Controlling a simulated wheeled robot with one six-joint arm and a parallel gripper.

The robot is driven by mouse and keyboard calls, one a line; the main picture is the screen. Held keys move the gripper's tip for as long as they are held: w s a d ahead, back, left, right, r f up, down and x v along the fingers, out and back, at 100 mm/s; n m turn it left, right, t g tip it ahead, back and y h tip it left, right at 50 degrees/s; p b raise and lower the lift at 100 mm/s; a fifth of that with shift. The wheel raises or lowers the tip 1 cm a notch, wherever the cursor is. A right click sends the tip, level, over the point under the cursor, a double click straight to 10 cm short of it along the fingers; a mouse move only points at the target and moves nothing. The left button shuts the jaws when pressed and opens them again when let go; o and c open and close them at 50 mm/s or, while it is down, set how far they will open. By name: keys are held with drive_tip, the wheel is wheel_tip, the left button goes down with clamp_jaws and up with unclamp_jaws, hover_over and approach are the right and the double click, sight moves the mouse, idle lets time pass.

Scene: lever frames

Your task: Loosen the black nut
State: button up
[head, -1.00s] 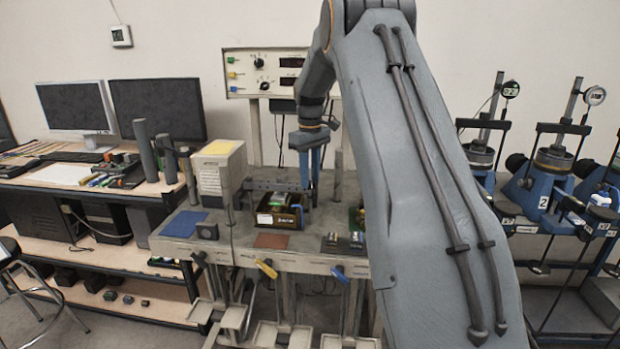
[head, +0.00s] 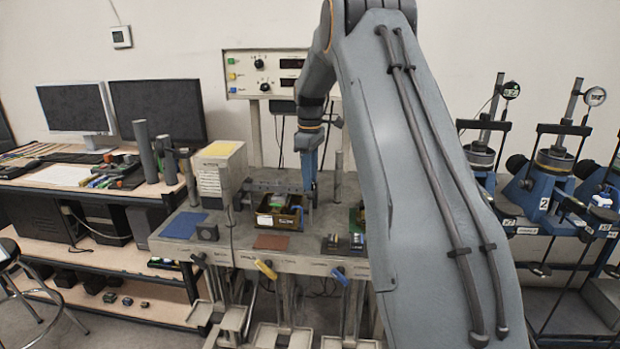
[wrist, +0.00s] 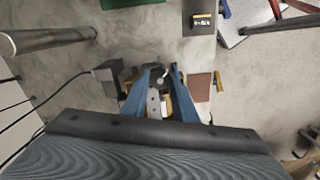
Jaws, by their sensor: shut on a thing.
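My gripper (head: 310,196) points down over the grey workbench (head: 215,245), just right of a small dark box (head: 281,218). In the wrist view, its two blue fingers (wrist: 161,72) close in on a small dark round piece (wrist: 158,73) between the tips. The piece looks like the black nut, but it is small and partly covered by the fingers. A pale curved highlight shows beside it. In the head view, the nut cannot be made out.
A blue mat (head: 185,225) and a brown mat (head: 271,242) lie on the bench.

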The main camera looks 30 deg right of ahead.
drive_tip(key=shift+r, duration=0.1)
drive_tip(key=o, duration=1)
drive_tip(key=shift+o, duration=0.2)
wheel_tip(320, 180, up, 8)
drive_tip(key=b, duration=0.2)
drive_tip(key=shift+b, duration=0.4)
drive_tip(key=s+a+f+m+b, duration=0.1)
drive_tip(key=s+a+f+m, duration=0.3)
drive_tip(key=s+a+f, duration=0.6)
drive_tip(key=s+a+f+m, duration=0.1)
drive_tip(key=s+a+f, duration=0.2)
drive_tip(key=s, duration=0.4)
drive_tip(key=s+a+f+m+t+b, duration=0.1)
drive_tip(key=s+a+f+m, duration=0.1)
drive_tip(key=s, duration=0.5)
drive_tip(key=s+a+f+m, duration=0.1)
drive_tip(key=s+a+f, duration=0.3)
drive_tip(key=s, duration=0.4)
drive_tip(key=shift+a+f+b, duration=0.35)
drive_tip(key=shift+a+f, duration=0.05)
drive_tip(key=shift+f, duration=0.25)
